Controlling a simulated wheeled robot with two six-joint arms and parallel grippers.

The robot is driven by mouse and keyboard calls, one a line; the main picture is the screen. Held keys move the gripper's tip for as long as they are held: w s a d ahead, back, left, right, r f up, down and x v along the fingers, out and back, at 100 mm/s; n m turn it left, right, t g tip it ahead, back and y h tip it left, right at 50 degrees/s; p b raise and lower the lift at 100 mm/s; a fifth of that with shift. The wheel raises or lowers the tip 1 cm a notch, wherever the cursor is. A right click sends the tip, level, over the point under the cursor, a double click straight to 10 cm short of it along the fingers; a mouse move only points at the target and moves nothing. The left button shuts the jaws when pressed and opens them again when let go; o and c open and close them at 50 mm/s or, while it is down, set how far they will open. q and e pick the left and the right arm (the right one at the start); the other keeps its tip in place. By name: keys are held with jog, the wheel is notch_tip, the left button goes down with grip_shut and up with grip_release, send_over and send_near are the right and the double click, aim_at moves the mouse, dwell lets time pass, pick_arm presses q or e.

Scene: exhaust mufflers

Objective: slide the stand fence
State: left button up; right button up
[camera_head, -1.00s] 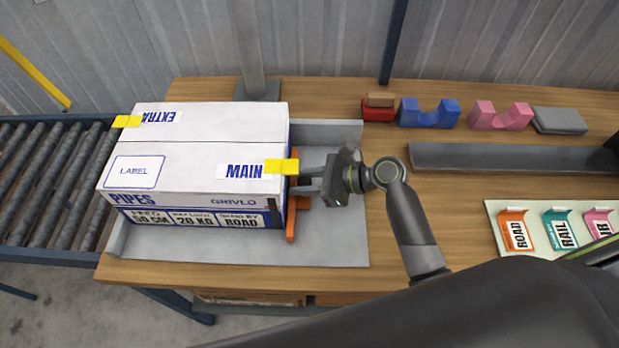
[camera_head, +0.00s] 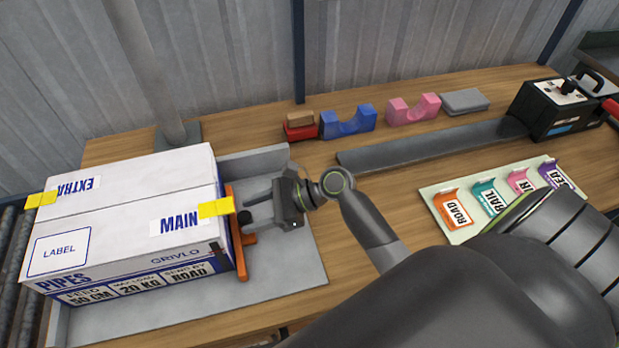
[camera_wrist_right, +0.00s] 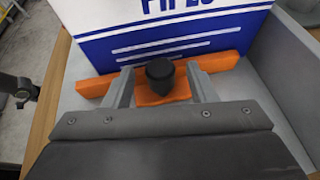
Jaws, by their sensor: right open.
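The stand fence is an orange bar (camera_head: 241,268) standing along the right end of the white PIPES box (camera_head: 130,205); I cannot tell if they touch. It also shows in the right wrist view (camera_wrist_right: 97,86), across the box's end. A black knob (camera_head: 246,218) sits on the fence's orange foot, and it shows in the wrist view (camera_wrist_right: 160,74). My right gripper (camera_head: 252,210) is open, its fingers on either side of the knob and not closed on it. The grey stand (camera_head: 290,270) lies under box and fence. My left gripper is out of view.
Yellow tape tabs (camera_head: 216,208) mark the box top. Blue (camera_head: 348,121) and pink (camera_head: 414,108) cradles stand at the back. A grey rail (camera_head: 430,146), a card tray (camera_head: 455,236) and a black device (camera_head: 560,107) are to the right. A roller conveyor (camera_head: 15,235) is at left.

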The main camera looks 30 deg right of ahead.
jog(key=v, duration=1.4)
jog(key=shift+s+d+b, duration=0.15)
jog(key=shift+d+b, duration=0.05)
jog(key=shift+b, duration=0.1)
